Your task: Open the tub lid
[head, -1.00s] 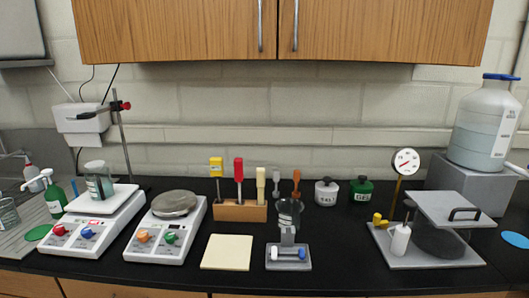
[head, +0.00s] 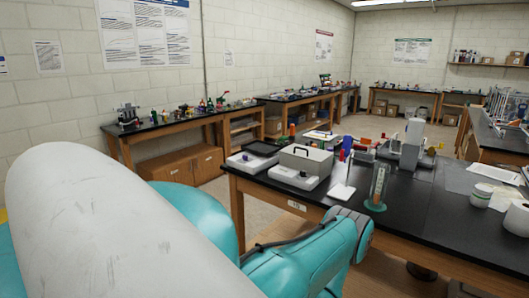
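I cannot tell for sure which thing is the tub. A short white round container (head: 482,195) stands on the black bench at the right. A larger white round one (head: 516,222) stands nearer and is cut off by the right edge. Whether either has a lid is too small to tell. My white and teal arm links fill the lower left. My gripper is not in view.
The near black bench (head: 436,215) holds a grey box with a handle (head: 305,158), a brown-filled cylinder on a green base (head: 377,188) and a grey apparatus (head: 412,145). Open floor (head: 222,195) lies left of it. Another crowded bench (head: 160,128) runs along the wall.

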